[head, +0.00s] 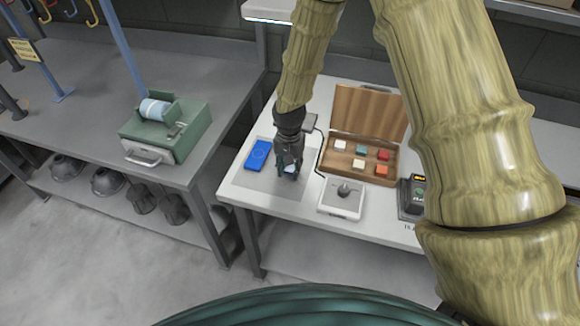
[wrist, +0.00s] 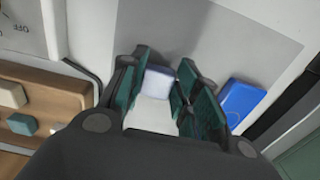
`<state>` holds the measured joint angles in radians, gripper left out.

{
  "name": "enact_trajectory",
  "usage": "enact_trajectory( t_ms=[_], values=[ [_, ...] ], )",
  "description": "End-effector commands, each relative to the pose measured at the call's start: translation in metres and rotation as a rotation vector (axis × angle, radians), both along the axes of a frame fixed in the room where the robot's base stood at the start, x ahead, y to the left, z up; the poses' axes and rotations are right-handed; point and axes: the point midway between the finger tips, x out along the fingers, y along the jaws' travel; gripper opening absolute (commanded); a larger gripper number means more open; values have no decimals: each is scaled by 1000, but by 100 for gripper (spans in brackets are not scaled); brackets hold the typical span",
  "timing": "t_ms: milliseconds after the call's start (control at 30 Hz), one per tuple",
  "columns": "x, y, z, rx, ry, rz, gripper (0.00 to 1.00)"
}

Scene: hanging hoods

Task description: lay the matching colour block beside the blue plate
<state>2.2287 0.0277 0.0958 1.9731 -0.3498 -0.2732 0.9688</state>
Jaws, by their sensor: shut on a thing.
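The blue plate (head: 257,155) lies flat on a grey mat (head: 243,181) on the white table; in the wrist view it is at the right (wrist: 241,101). My gripper (head: 288,172) points down over the mat, just right of the plate in the head view. Its fingers (wrist: 168,95) are shut on a pale block (wrist: 156,82), whitish to light blue; its exact colour is hard to tell. The block is apart from the plate. Whether its underside touches the mat is unclear.
An open wooden case (head: 347,165) holds several coloured blocks: white, teal, red, cream and orange. A white scale-like device (head: 341,198) stands right of the mat, then a dark device (head: 411,196). A green machine (head: 165,133) sits on the left bench.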

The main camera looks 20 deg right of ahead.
Motion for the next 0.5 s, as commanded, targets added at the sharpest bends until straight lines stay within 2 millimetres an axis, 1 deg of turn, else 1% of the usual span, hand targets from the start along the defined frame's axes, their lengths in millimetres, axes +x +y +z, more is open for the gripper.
enact_trajectory(
  t_ms=[500],
  values=[
    [0,0,-5,0,0,0,8]
  ],
)
